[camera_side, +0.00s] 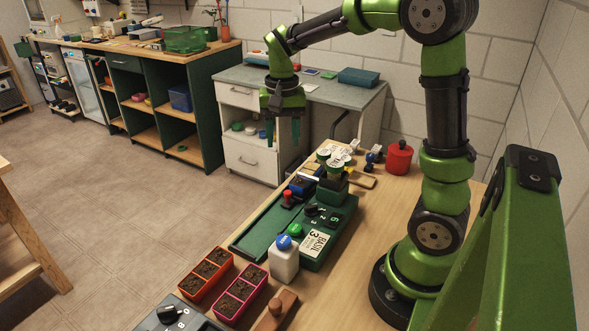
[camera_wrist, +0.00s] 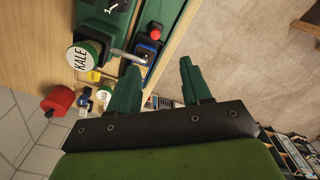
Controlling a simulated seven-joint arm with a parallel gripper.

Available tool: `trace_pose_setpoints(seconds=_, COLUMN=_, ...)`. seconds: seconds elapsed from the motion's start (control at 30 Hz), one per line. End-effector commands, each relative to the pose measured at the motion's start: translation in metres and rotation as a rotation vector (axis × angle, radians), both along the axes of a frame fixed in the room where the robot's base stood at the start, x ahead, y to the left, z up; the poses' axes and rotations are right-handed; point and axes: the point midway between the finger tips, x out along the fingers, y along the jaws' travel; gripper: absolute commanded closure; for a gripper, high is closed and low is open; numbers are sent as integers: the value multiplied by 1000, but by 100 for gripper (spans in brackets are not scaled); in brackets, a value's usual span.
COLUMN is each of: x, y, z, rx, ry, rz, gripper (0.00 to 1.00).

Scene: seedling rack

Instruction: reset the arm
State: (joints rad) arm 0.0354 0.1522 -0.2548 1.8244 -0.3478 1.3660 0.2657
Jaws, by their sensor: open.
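My gripper (camera_side: 283,133) hangs in the air beyond the far left edge of the wooden bench, with its fingers pointing down. In the wrist view my gripper (camera_wrist: 160,72) shows its two green fingers spread apart, with nothing between them. The arm is bent over from its base on the right side of the bench. The green-lidded pot marked KALE (camera_wrist: 82,55) is at the upper left of the wrist view, apart from the fingers.
A green seedling device (camera_side: 328,232) with a BASIL card stands on the bench. Near it are a white bottle (camera_side: 284,262), an orange soil tray (camera_side: 190,285), a pink soil tray (camera_side: 223,306) and a red canister (camera_side: 399,158). A grey-topped cabinet (camera_side: 245,127) stands behind. The floor (camera_side: 130,220) is clear.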

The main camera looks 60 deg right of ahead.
Motion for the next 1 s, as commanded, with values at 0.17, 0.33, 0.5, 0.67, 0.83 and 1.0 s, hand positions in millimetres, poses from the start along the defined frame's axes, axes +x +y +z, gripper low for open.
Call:
trace_pose_setpoints(seconds=0.17, x=-29, y=46, z=15, rx=47, ry=-181, rz=222, gripper=52)
trace_pose_setpoints(seconds=0.33, x=-67, y=89, z=30, rx=45, ry=-378, rz=415, gripper=52)
trace_pose_setpoints(seconds=0.5, x=-102, y=118, z=38, rx=14, ry=-539, rz=539, gripper=52)
trace_pose_setpoints(seconds=0.67, x=-121, y=130, z=44, rx=-5, ry=-616, rz=575, gripper=52)
trace_pose_setpoints(seconds=0.83, x=-123, y=132, z=52, rx=-16, ry=-650, rz=582, gripper=52)
trace_pose_setpoints(seconds=1.0, x=-123, y=131, z=52, rx=-15, ry=-648, rz=581, gripper=52)
